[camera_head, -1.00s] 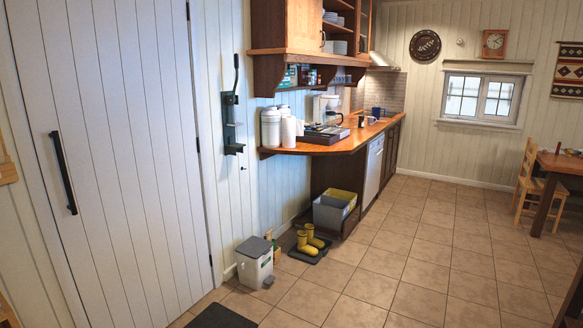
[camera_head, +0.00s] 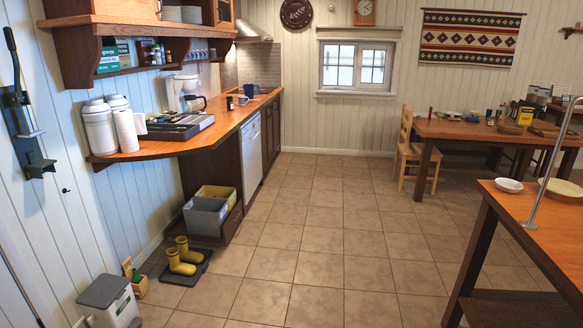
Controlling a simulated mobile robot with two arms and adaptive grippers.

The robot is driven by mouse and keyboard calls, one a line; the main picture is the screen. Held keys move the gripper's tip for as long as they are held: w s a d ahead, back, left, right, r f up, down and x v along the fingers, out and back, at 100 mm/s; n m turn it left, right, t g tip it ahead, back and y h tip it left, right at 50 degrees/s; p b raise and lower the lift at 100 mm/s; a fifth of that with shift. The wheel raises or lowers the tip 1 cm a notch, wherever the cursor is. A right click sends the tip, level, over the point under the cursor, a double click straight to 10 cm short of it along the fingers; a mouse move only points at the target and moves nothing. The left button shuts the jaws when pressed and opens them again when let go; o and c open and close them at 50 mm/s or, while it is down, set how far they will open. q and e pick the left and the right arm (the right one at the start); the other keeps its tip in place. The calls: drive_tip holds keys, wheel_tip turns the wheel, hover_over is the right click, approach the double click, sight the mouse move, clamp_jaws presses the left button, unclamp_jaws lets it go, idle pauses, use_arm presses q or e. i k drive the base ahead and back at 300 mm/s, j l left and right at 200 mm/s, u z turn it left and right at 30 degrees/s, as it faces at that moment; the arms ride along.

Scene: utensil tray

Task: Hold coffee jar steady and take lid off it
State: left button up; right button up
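I cannot pick out the coffee jar or its lid for certain. White lidded canisters (camera_head: 99,130) stand at the near left end of the wooden kitchen counter (camera_head: 155,149), but I cannot tell whether one is the coffee jar. Small jars (camera_head: 146,52) stand on the shelf under the wall cabinet, too small to identify. Neither my left nor my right gripper is in view.
A dark utensil tray (camera_head: 168,133) and a coffee maker (camera_head: 184,92) are on the counter. A table (camera_head: 540,222) is at right. The middle floor is clear.

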sight(230, 103)
drive_tip(key=i+z, duration=0.25)
drive_tip(key=i, duration=3.4)
drive_tip(key=i+u, duration=0.2)
drive_tip(key=i, duration=0.25)
drive_tip(key=i+l+u, duration=0.2)
drive_tip(key=i, duration=0.25)
drive_tip(key=i+l+u, duration=0.25)
drive_tip(key=i, duration=0.2)
drive_tip(key=i+l+u, duration=0.2)
drive_tip(key=i+l, duration=0.1)
drive_tip(key=i, duration=0.1)
